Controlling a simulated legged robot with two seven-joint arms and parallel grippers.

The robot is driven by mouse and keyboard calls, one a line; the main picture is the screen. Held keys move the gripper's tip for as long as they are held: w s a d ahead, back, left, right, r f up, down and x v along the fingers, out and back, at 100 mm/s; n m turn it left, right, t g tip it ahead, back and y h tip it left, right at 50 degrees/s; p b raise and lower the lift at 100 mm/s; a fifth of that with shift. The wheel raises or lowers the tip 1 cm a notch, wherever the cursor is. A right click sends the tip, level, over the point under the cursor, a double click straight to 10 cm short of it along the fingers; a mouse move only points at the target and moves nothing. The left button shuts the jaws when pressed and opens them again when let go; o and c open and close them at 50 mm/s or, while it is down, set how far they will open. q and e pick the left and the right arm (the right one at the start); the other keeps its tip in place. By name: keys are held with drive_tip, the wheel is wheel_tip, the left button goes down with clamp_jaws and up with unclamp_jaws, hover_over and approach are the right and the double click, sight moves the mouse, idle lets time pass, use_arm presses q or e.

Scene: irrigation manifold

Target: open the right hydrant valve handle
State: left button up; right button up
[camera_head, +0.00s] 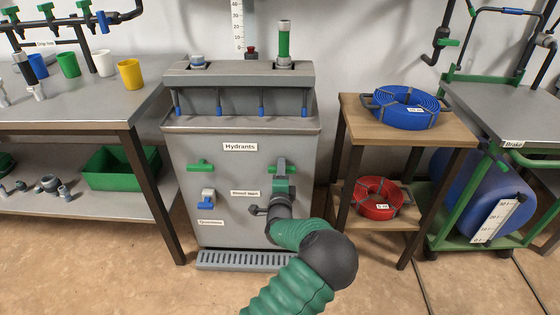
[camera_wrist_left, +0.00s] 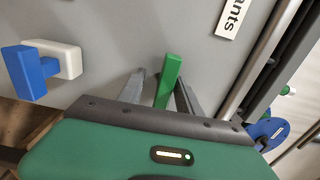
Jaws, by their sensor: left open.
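The right hydrant valve handle (camera_head: 281,168) is a green lever on the front of the grey hydrant cabinet (camera_head: 180,149). My left gripper (camera_head: 281,188) is at this handle, and its wrist hides the lower part of the handle's surroundings. In the left wrist view the green handle (camera_wrist_left: 169,78) stands between the two grey fingers of my left gripper (camera_wrist_left: 160,88). The fingers are apart, one on each side of it; contact cannot be told. The left green handle (camera_head: 200,165) lies level on the cabinet. My right gripper is not in view.
A workbench (camera_head: 75,122) stands left, a wooden shelf (camera_head: 400,135) with hose coils right. A grate (camera_head: 245,262) lies at the cabinet's foot.

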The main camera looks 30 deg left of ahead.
use_arm(q)
drive_tip(key=shift+w+a, duration=0.1)
drive_tip(key=shift+w, duration=0.05)
drive_tip(key=shift+d+r, duration=0.3)
drive_tip(key=shift+r, duration=0.05)
drive_tip(key=shift+d+r, duration=0.1)
drive_tip(key=shift+d, duration=0.05)
drive_tip(key=shift+c, duration=2.3)
drive_tip(key=shift+a, duration=0.25)
clamp_jaws()
